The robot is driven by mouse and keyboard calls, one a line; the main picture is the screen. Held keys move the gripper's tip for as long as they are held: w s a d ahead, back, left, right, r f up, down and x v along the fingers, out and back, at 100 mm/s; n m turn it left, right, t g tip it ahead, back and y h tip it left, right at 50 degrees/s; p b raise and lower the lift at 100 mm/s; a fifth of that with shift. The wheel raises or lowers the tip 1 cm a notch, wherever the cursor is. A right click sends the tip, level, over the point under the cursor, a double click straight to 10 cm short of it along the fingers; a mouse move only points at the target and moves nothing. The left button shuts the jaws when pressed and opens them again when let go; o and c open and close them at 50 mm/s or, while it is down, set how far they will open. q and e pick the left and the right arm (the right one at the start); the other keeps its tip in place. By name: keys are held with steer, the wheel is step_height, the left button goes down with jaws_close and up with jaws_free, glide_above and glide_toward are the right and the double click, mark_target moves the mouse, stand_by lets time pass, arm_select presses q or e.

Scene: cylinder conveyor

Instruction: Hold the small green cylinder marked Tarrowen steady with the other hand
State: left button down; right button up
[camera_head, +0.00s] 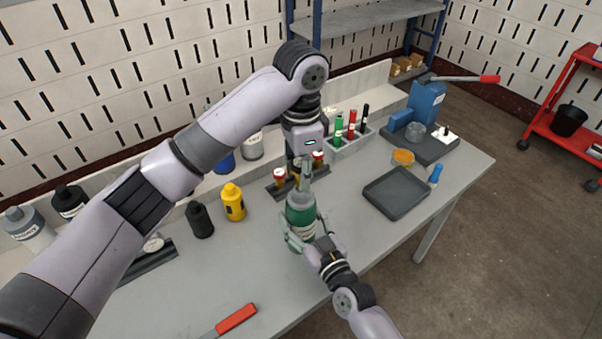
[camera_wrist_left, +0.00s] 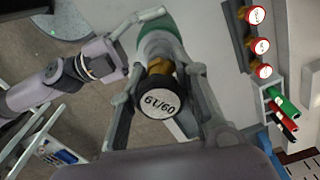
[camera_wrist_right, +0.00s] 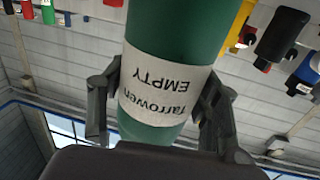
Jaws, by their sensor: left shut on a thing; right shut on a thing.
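The green cylinder (camera_head: 301,222) stands upright near the middle of the table. The right wrist view shows its body (camera_wrist_right: 175,28) and a white label reading "Tarrowen EMPTY", upside down. My right gripper (camera_head: 303,238) is shut around its body, with a finger on each side. My left gripper (camera_head: 304,172) is above it, pointing down. In the left wrist view its fingers close on the brass valve with a black, number-labelled cap (camera_wrist_left: 160,102) at the cylinder's top. The finger contact there is partly hidden.
A rack with red-capped brass fittings (camera_head: 279,179) stands just behind the cylinder. A yellow bottle (camera_head: 233,202) and black bottle (camera_head: 200,220) are to its left. A dark tray (camera_head: 379,207) is to its right. A red-handled tool (camera_head: 236,318) lies at the front.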

arm_select(q)
steer(key=shift+r, duration=0.15)
steer(key=shift+r, duration=0.3)
steer(key=shift+r, duration=0.45)
steer(key=shift+r, duration=3.7)
arm_select(e)
steer(key=o, duration=1.4)
steer(key=shift+c, duration=0.2)
steer(key=shift+s, duration=0.1)
